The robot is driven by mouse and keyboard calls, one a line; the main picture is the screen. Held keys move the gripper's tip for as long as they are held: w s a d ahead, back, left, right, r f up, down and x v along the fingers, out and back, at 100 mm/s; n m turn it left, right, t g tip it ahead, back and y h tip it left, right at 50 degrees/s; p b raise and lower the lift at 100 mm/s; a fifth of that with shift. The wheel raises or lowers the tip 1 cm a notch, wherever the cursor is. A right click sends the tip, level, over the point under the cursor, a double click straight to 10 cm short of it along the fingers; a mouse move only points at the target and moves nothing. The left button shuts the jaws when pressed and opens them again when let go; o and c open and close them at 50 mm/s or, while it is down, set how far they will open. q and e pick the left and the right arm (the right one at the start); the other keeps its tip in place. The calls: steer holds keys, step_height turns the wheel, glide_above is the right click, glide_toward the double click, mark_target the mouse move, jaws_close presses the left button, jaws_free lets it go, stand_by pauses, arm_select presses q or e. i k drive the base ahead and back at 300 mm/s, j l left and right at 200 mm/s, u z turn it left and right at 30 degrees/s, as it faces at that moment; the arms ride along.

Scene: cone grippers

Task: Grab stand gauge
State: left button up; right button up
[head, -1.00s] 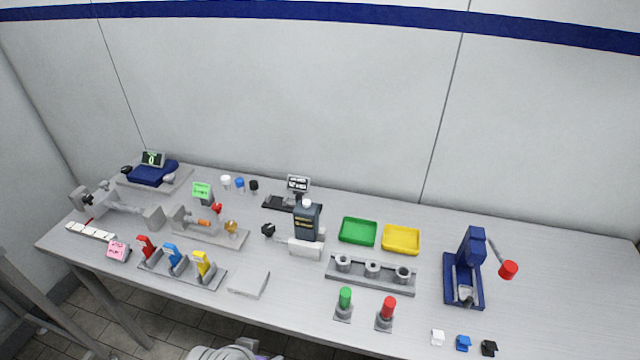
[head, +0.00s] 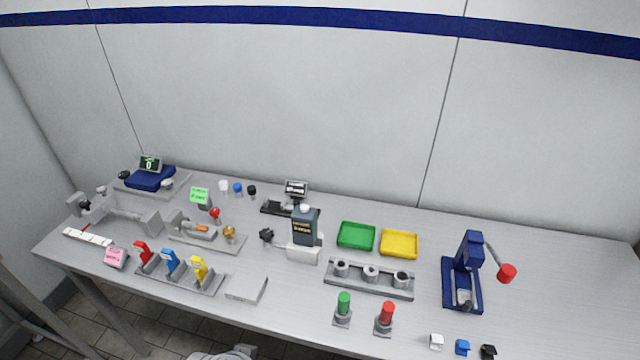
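I cannot tell for certain which object is the stand gauge. A small display on a black stand (head: 296,188) stands at the back middle of the table. In front of it, a dark upright device with a small yellow-lettered face (head: 305,228) sits on a light grey base (head: 303,254). Nothing touches either of them. Neither gripper can be made out; only a pale grey rounded part, likely of my own arm, shows at the bottom edge, below the table's front edge.
The long grey table (head: 560,270) holds a blue scale (head: 150,179), coloured levers (head: 171,262), a flat grey plate (head: 246,289), green (head: 356,235) and yellow (head: 399,243) trays, a three-hole rack (head: 369,279), green and red handles, and a blue press (head: 463,272). The right end is clear.

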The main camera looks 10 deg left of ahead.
mark_target(304, 226)
steer(key=j+z, duration=0.2)
steer(key=j, duration=1.8)
